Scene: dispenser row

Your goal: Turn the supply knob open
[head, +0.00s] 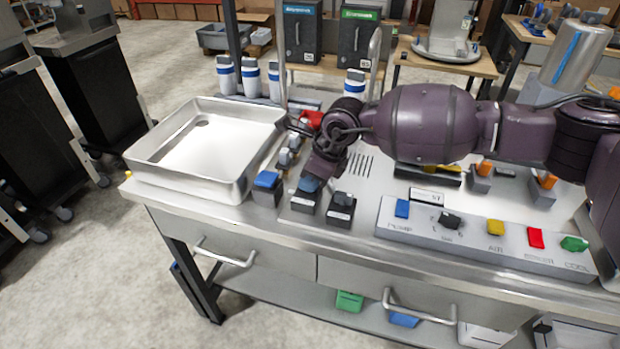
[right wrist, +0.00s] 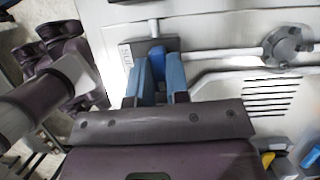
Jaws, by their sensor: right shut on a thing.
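My right gripper (head: 316,172) reaches in from the right and points down over a row of small knob boxes at the front of the steel bench. In the right wrist view its two blue fingers (right wrist: 162,82) are closed on a blue knob (right wrist: 159,64), one finger on each side. The knob sits on a grey box (right wrist: 149,45) with a small label beside it, too blurred to read surely. In the head view the gripper covers most of the knob, and the box (head: 304,203) shows below it. My left gripper is not in view.
A steel tray (head: 190,184) stands left. Close by are another blue knob (head: 267,180) and a dark knob (head: 343,198). A panel (head: 470,244) with several coloured switches lies front right. Pipes and a round fitting (right wrist: 287,45) show in the wrist view.

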